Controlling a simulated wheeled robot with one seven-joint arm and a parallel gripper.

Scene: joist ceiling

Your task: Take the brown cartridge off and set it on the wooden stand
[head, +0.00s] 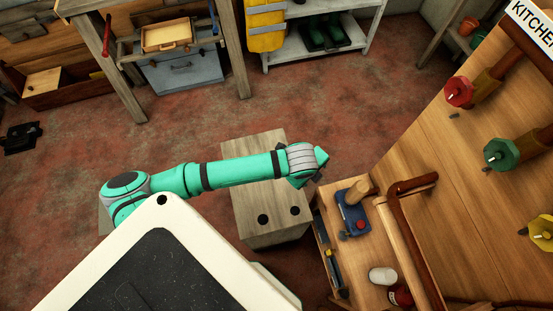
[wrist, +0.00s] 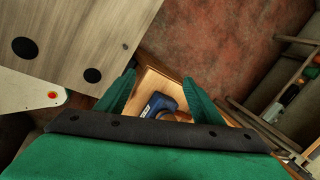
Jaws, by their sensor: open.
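A short light-brown cylinder (head: 358,190) sits at the blue device (head: 351,212) on the wooden bench; it may be the brown cartridge, but I cannot tell for sure. In the wrist view the blue device (wrist: 157,104) shows between and beyond my fingers. The wooden stand (head: 247,205) looks like a pale grey-brown block with two dark round holes; its top also shows in the wrist view (wrist: 70,40). My gripper (wrist: 159,80) is open and empty, above the area between stand and bench. In the head view my gripper (head: 318,172) is partly hidden by its wrist.
A brown pipe (head: 409,186) rises beside the blue device. A white container (head: 382,275) and a red jar (head: 400,296) stand on the bench. Red (head: 459,91), green (head: 502,154) and yellow (head: 543,231) fittings stick out from the wooden panel. The floor behind the stand is clear.

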